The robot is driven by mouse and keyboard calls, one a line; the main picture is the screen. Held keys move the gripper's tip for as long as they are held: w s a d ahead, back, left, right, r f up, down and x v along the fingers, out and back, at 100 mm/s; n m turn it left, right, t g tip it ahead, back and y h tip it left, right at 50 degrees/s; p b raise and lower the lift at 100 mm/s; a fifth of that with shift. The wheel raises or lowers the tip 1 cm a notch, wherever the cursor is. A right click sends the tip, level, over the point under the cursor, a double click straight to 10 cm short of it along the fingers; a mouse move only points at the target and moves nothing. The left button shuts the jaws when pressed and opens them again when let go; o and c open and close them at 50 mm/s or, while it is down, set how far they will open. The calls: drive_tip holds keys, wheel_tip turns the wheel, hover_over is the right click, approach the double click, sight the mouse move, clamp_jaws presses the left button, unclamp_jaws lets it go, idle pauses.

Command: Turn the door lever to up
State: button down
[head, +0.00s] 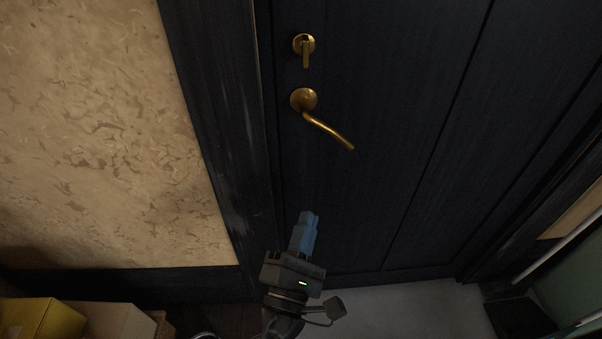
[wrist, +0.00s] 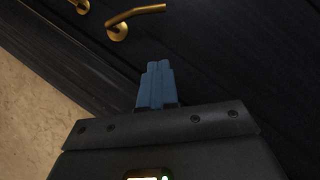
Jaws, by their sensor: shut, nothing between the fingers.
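The brass door lever (head: 329,131) sits on a round plate on the dark door (head: 365,190) in the head view. Its handle slants down to the right from the plate. The lever also shows at the top of the wrist view (wrist: 137,13). My gripper (head: 309,214) has blue fingers, pressed together with nothing between them. It is below the lever and apart from it. The fingers (wrist: 158,64) point toward the lever area in the wrist view.
A brass thumb-turn (head: 305,50) is above the lever. A dark door frame (head: 217,110) and a tan clay wall (head: 95,140) are on the left. Boxes (head: 30,319) stand at the lower left. The space between my gripper and the lever looks clear.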

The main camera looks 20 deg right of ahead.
drive_tip(key=w+d+r+p, duration=0.1)
drive_tip(key=w+d+r, duration=0.4)
drive_tip(key=w+d, duration=0.2)
drive_tip(key=shift+w+d+r+p, duration=0.15)
drive_tip(key=shift+d+r+p, duration=0.25)
drive_tip(key=shift+d, duration=0.65)
